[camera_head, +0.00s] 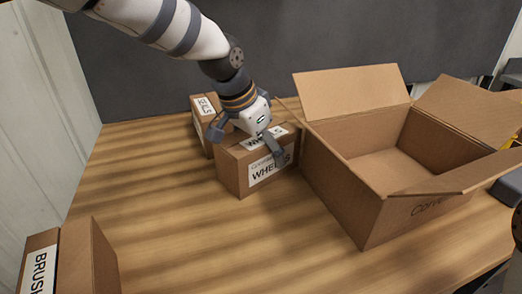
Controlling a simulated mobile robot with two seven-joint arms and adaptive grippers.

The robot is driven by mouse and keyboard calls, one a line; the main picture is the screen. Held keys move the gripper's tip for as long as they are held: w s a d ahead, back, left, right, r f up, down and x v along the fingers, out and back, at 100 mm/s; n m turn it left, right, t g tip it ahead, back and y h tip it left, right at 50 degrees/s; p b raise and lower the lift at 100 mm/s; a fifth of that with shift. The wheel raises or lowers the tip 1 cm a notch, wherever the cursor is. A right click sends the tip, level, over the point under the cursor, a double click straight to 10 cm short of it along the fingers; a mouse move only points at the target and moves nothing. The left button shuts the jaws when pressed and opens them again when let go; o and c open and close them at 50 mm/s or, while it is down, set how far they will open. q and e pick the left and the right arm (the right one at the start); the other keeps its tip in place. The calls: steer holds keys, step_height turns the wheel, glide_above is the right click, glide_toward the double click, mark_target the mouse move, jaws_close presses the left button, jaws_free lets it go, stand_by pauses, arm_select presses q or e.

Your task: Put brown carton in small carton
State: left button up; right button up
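A brown closed carton labelled "WHEELS" (233,176) stands on the table left of the open carton. My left gripper (246,144) reaches down over it from above, with its fingers spread wide. One finger is at the carton's left rear side and the other overlaps its front face. I cannot tell whether either finger touches it. An open brown carton (345,207) with its flaps out stands to the right; the part of its inside that shows is empty. Its front lettering is partly hidden. My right gripper is not in view.
A carton labelled "SEALS" (197,119) stands just behind the "WHEELS" carton. A carton labelled "BRUSH..." (85,262) is at the lower left. The wooden table (190,240) is clear in the front middle. A dark grey panel (300,40) stands behind.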

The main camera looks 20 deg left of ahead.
arm_select(q)
steer(key=shift+r, duration=0.25)
steer(key=shift+c, duration=0.2)
steer(key=v, duration=0.3)
steer(key=shift+w+r, duration=0.15)
steer(key=shift+w, duration=0.1)
steer(key=s+a, duration=0.1)
steer(key=a, duration=0.1)
steer(key=s+a+p, duration=0.1)
steer(key=s+a, duration=0.2)
steer(key=a, duration=0.1)
steer(key=shift+s+a+r, duration=0.2)
steer(key=shift+s+a, duration=0.05)
steer(key=shift+a, duration=0.15)
steer(key=s+a, duration=0.1)
steer(key=a, duration=0.1)
steer(key=s+a, duration=0.1)
steer(key=a, duration=0.1)
steer(key=s+a, duration=0.2)
steer(key=shift+s+a+f, duration=0.1)
steer(key=shift+f, duration=0.2)
steer(key=shift+s+a, duration=0.4)
steer(key=shift+a, duration=0.2)
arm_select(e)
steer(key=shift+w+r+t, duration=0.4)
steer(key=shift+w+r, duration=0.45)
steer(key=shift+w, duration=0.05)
